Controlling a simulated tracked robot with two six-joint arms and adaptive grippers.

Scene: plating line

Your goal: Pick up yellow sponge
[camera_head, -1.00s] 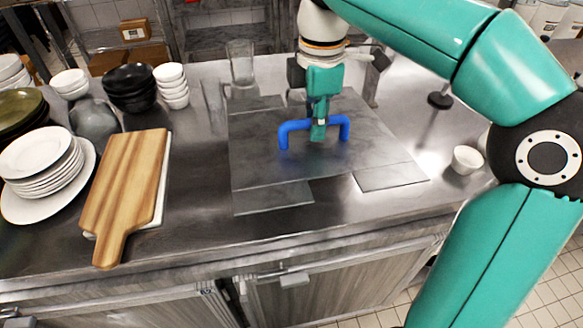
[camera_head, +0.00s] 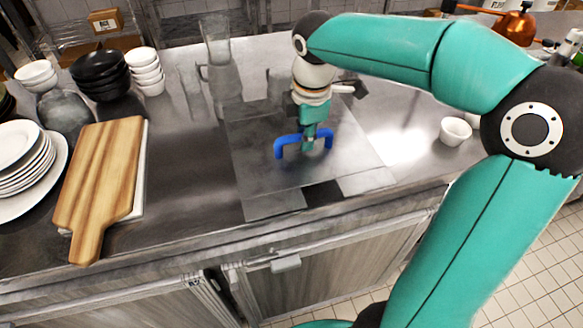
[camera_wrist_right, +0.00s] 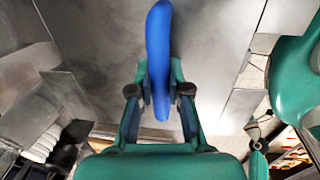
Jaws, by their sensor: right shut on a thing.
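No yellow sponge shows in either view now. My right gripper (camera_head: 307,143) is shut on a blue U-shaped handle (camera_head: 280,148), gripping the middle of its bar. The handle is over a grey flat sheet (camera_head: 262,185) on the steel counter. I cannot tell whether its ends touch the sheet. In the right wrist view the blue bar (camera_wrist_right: 158,45) runs between the two fingers (camera_wrist_right: 159,95). My left gripper is not in view.
A wooden cutting board (camera_head: 105,180), stacked white plates (camera_head: 25,165), black bowls (camera_head: 100,75) and white bowls (camera_head: 146,70) stand at left. A glass pitcher (camera_head: 216,40) is behind. A small white bowl (camera_head: 455,131) is at right. The counter between board and sheet is clear.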

